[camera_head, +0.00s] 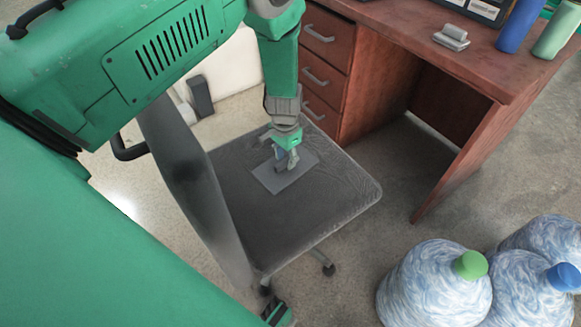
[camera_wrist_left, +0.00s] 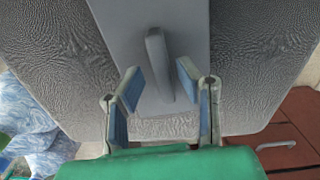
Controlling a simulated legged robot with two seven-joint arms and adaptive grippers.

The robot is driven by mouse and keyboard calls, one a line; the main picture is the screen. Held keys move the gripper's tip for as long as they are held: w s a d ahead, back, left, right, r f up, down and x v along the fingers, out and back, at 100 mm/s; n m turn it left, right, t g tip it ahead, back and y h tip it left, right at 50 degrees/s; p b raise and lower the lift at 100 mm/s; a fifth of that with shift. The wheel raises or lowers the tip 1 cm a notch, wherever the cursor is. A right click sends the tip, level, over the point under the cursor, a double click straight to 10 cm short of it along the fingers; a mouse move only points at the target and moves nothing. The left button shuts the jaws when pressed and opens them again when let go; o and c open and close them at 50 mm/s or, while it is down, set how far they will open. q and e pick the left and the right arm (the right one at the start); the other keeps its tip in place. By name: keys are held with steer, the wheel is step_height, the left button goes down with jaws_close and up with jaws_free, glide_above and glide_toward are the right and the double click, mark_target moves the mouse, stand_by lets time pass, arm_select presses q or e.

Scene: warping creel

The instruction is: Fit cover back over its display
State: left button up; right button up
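The cover, a flat grey plate (camera_head: 290,182) with a raised bar handle, lies on the seat of the office chair. In the left wrist view the plate (camera_wrist_left: 195,25) runs up the middle, and its handle (camera_wrist_left: 158,62) stands up from it. My left gripper (camera_head: 287,160) is above the plate at the handle. In the left wrist view its two blue-padded fingers (camera_wrist_left: 158,85) are apart, with the handle's near end between them and a gap on each side. A dark framed panel (camera_head: 478,9), perhaps the display, is cut off at the head view's top edge.
The grey chair seat (camera_head: 340,195) has its backrest (camera_head: 190,170) to the left. A reddish desk (camera_head: 400,22) with drawers stands behind, bearing a small grey object (camera_head: 452,38), a blue cylinder (camera_head: 520,25) and a green one (camera_head: 556,36). Large bottles (camera_head: 435,290) stand lower right.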

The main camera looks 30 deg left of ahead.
arm_select(q)
steer(key=shift+d, duration=0.2)
jaws_close()
steer(key=shift+a, duration=0.35)
steer(key=shift+a+r+p, duration=0.2)
steer(key=shift+p, duration=0.1)
steer(key=shift+a+r+p, duration=0.1)
steer(key=shift+r+p, duration=0.55)
steer(key=shift+d+r+p, duration=0.25)
steer(key=shift+r+p, duration=0.2)
steer(key=shift+r, duration=0.2)
steer(key=shift+d, duration=0.2)
steer(key=shift+a+r, duration=0.2)
steer(key=shift+r, duration=0.05)
step_height(320, 180, up, 3)
steer(key=p, duration=0.3)
steer(key=shift+a+r, duration=0.15)
steer(key=shift+r, duration=0.15)
steer(key=shift+d, duration=0.3)
arm_select(e)
step_height(320, 180, up, 6)
